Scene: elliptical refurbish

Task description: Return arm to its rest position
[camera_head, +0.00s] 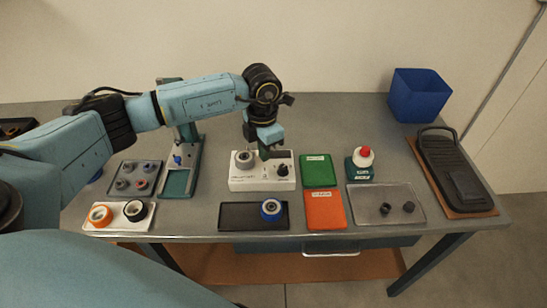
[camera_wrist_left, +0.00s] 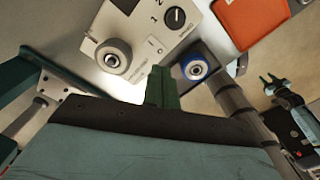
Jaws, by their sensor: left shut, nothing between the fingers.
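My left arm (camera_head: 205,98) reaches in from the left over the table. Its gripper (camera_head: 268,153) points down at the white box, close to its back edge between the grey ring and the black knob. In the left wrist view the green fingers (camera_wrist_left: 160,85) are together with nothing between them. The white box (camera_head: 250,184) carries a grey ring (camera_head: 244,160) and a black knob (camera_head: 282,170). I cannot tell whether the fingertips touch the box. What looks like my right gripper (camera_wrist_left: 270,80) shows small in the left wrist view; its jaw state is unclear.
A green press stand (camera_head: 190,150) and parts tray (camera_head: 122,178) stand left. A blue-rimmed ring (camera_head: 271,209) sits on a black tray (camera_head: 240,217). Green (camera_head: 318,170) and orange (camera_head: 325,210) mats, a red-capped bottle (camera_head: 362,160) and a blue bin (camera_head: 418,95) lie right.

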